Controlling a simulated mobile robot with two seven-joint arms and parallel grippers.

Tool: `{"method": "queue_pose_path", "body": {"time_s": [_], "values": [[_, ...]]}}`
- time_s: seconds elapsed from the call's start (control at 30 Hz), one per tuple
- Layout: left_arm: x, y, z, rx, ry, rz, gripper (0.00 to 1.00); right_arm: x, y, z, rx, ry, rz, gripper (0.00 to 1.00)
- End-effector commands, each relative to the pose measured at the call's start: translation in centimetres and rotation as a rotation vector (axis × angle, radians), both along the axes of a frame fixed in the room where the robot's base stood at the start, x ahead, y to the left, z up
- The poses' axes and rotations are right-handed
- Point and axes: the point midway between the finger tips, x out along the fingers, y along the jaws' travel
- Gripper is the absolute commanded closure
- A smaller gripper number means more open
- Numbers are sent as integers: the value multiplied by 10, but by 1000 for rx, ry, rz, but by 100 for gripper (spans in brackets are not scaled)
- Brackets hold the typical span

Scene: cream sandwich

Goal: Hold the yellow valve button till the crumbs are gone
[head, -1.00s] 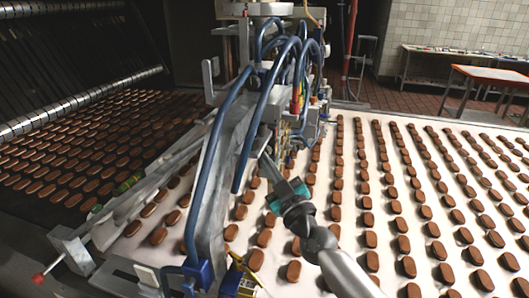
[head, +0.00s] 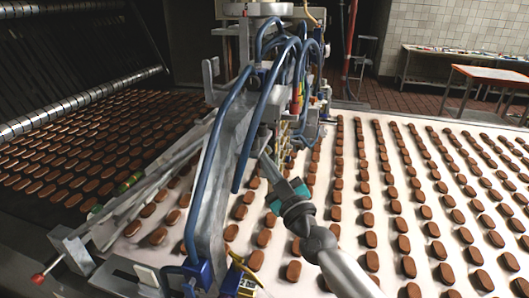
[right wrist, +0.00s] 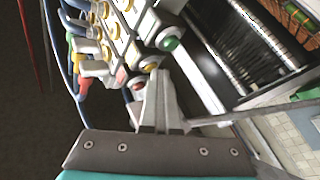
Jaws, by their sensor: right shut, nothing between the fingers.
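In the right wrist view a block of valves with several yellow buttons shows at the upper left. The nearest yellow valve button (right wrist: 150,63) is right by the tips of my right gripper (right wrist: 159,73), partly hidden behind them. I cannot tell whether they touch it. The right gripper is shut and empty. In the head view the right gripper (head: 264,157) points up and left at the depositor machine (head: 208,200), and the valve button is not discernible there. No crumbs can be made out. My left gripper is in neither view.
A green button (right wrist: 170,43) and a red one (right wrist: 137,86) sit close to the fingertips. Blue hoses (head: 232,125) arch over the machine. A pale conveyor belt (head: 350,128) carries rows of brown biscuits. An orange-topped table (head: 490,74) stands at the far right.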

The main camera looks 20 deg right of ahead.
Motion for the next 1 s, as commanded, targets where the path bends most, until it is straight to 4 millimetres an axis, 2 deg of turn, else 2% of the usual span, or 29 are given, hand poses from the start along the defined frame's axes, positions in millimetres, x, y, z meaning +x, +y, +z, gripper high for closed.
{"method": "queue_pose_path", "body": {"time_s": [0.43,0.77,1.0], "values": [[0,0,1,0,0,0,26,0,-1,0,1,0,-2,100],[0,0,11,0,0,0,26,-13,8,1,0,0,-1,100],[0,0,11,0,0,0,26,-15,10,0,0,0,-1,100]]}}
